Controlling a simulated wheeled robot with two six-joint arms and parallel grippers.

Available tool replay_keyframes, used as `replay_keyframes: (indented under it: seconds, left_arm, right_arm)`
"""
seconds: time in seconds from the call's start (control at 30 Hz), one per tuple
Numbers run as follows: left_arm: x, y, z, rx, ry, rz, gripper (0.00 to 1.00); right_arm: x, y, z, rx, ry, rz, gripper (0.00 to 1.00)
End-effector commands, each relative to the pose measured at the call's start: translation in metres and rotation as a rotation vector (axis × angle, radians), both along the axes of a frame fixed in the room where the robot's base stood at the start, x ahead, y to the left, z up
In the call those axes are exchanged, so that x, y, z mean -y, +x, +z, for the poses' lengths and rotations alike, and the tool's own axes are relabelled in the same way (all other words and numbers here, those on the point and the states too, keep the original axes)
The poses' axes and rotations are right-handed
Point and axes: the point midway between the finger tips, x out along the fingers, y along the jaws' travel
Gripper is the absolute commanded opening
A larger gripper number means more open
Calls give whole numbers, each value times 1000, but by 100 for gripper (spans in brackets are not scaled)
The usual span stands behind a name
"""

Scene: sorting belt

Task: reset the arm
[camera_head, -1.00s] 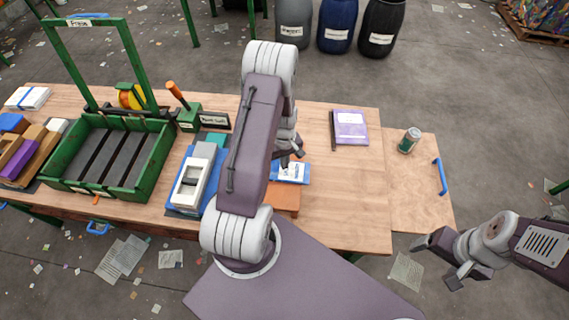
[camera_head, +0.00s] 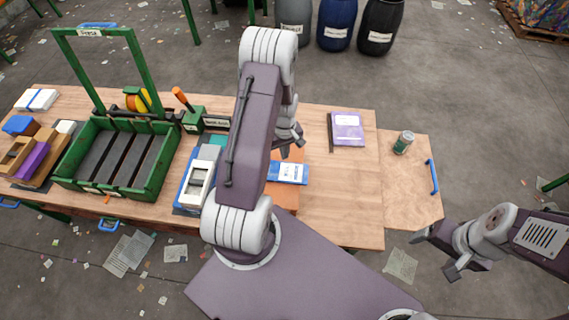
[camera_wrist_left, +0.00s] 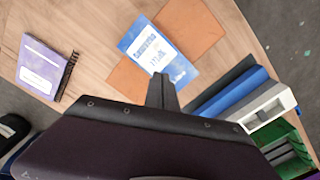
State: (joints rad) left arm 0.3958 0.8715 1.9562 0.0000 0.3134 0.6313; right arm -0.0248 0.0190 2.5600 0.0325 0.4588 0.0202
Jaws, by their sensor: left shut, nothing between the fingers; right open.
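My left arm reaches in over the table. Its gripper (camera_head: 291,137) is shut and empty, raised above the table beyond a blue and white packet (camera_head: 286,173). In the left wrist view the shut fingers (camera_wrist_left: 162,92) point toward the packet (camera_wrist_left: 158,50), which lies on an orange-brown flat piece (camera_wrist_left: 196,30). The gripper holds nothing. My right gripper (camera_head: 437,254) is open and empty, off the table's front right corner, above the floor. My left arm hides part of the middle of the table.
A green tray (camera_head: 63,172) with dark slats and a green frame (camera_head: 143,62) stand at left. A white device (camera_head: 198,183) lies left of my arm. A purple book (camera_head: 347,129) and a can (camera_head: 403,143) sit at right. The front right tabletop is clear.

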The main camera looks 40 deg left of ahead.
Motion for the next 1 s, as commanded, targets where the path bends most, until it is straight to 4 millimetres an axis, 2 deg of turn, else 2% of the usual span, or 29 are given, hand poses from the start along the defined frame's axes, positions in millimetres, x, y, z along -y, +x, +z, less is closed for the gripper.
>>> replay_keyframes:
  seconds: [0.37, 0.47, 0.53, 0.6, 0.67, 0.77, 0.8, 0.9, 1.0]
  left_arm:
    - [3, 1, -4, 0, 0, -8, 0]
    - [14, 27, 3, 63, 24, -62, 0]
    - [34, 47, 22, 138, 47, -130, 0]
    - [65, 51, 45, 198, 59, -214, 0]
    - [90, 40, 60, 230, 64, -312, 0]
    - [125, 6, 76, 250, 69, -505, 0]
    - [134, -11, 79, 247, 70, -585, 0]
    - [146, -59, 79, 203, 65, -776, 0]
    - [144, -92, 71, 122, 41, -897, 0]
  right_arm:
    - [0, 0, -4, 0, 0, 0, 79]
    - [0, 0, -22, 0, 0, 0, 79]
    - [0, 0, -41, 0, 0, 0, 79]
    - [0, 0, -60, 0, 0, 0, 79]
    - [0, 0, -73, -1, 0, 0, 79]
    - [0, 0, -90, 0, 0, 0, 79]
    - [0, 0, -95, 0, 0, 0, 79]
    - [0, 0, -98, 0, 0, 0, 79]
    - [0, 0, -93, 0, 0, 0, 79]
